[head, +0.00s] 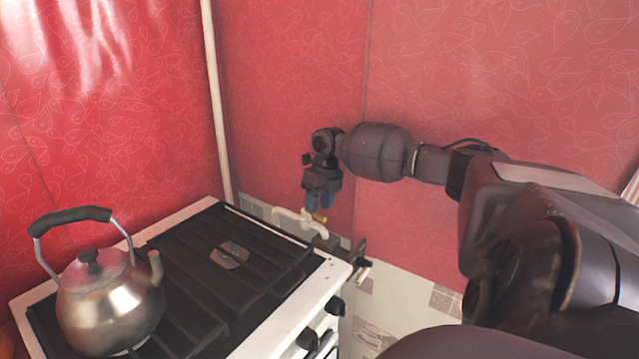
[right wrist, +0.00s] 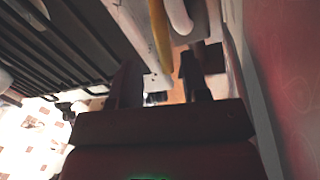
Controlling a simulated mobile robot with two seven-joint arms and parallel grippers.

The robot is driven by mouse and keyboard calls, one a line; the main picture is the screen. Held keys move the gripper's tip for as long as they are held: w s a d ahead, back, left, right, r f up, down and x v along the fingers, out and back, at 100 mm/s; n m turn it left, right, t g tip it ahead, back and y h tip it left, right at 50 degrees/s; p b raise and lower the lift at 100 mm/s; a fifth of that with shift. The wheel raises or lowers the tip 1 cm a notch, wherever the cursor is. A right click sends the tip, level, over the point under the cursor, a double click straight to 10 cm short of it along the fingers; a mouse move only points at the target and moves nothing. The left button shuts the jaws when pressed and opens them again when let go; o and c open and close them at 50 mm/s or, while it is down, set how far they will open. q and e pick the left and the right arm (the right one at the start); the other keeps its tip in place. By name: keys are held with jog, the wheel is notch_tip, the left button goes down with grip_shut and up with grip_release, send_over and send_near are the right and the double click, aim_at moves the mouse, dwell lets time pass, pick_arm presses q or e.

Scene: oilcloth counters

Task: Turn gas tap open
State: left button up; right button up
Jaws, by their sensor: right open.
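The gas tap's yellow handle (head: 320,217) shows at the end of a pale curved pipe (head: 292,217) behind the stove's back right corner. My right gripper (head: 319,205), with bluish fingers pointing down, is directly above the handle. In the right wrist view the yellow handle (right wrist: 159,32) reaches in from the top, and its lower end shows between the two dark fingertips of the right gripper (right wrist: 158,72). The fingers are apart, with gaps on both sides of the handle. Whether they touch it at all cannot be told. My left gripper is not in view.
A stove (head: 285,330) with black grates fills the lower left, with knobs on its right side. A metal kettle (head: 110,300) stands on it. Red patterned walls (head: 290,90) meet behind the tap, with a pale vertical pipe (head: 215,100) near the corner.

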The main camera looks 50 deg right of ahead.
pick_arm(q)
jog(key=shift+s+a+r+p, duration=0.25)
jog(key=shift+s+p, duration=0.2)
jog(key=shift+p, duration=0.3)
pick_arm(e)
notch_tip(320, 180, up, 18)
jog(key=shift+f, duration=0.2)
